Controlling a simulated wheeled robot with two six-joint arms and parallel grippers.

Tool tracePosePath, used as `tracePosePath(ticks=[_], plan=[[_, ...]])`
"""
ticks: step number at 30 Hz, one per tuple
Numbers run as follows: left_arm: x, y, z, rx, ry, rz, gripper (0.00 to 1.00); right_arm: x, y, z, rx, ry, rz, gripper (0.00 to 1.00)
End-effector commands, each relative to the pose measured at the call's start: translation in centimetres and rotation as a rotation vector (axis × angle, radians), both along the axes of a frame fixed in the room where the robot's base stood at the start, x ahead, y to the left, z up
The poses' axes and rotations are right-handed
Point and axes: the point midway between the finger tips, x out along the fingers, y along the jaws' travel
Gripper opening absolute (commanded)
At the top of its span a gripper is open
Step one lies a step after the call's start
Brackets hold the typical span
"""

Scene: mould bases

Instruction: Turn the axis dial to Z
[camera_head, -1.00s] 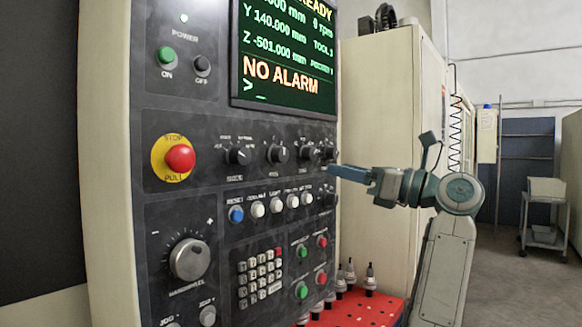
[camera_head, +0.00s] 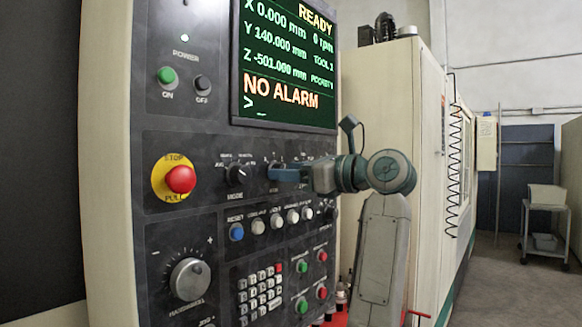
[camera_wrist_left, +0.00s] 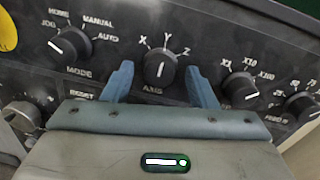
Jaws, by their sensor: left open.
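The axis dial (camera_wrist_left: 160,70) is a black round knob with a white pointer line, on the dark control panel. Its labels X, Y and Z run from left to right above it, and the pointer is toward Y. My left gripper (camera_wrist_left: 159,69) is open, with one blue finger on each side of the dial. Whether the fingers touch it I cannot tell. In the head view my left gripper (camera_head: 283,174) is at the panel and hides most of the axis dial.
The mode dial (camera_wrist_left: 70,43) is left of the axis dial, and another selector dial (camera_wrist_left: 239,89) is close on its right. A row of buttons (camera_head: 275,221) lies below. The red stop button (camera_head: 180,179) is farther left. The screen (camera_head: 288,65) above reads NO ALARM.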

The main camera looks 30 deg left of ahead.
Motion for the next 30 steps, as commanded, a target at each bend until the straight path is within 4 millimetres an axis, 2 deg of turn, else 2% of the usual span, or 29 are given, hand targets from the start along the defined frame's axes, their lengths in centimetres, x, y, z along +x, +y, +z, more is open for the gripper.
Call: tracePosePath(ticks=[9,11,16,23,30], plan=[[0.01,0.33,-0.04,0.000,0.001,0.000,0.53,-0.03,0.01,0.06,0.000,0.000,0.000,0.59],[0.01,0.32,-0.04,0.000,0.001,0.000,0.43,-0.02,0.02,0.06,0.000,0.000,0.000,0.59],[0.01,0.32,-0.04,0.000,0.001,0.000,0.09,0.02,0.04,0.06,0.000,0.000,0.000,0.59],[0.01,0.31,-0.04,0.001,0.013,0.000,0.08,0.04,0.06,0.10,0.001,0.000,0.000,0.59],[0.05,0.31,-0.03,0.008,0.107,0.000,0.08,0.04,0.05,0.30,0.001,-0.001,0.000,0.59]])
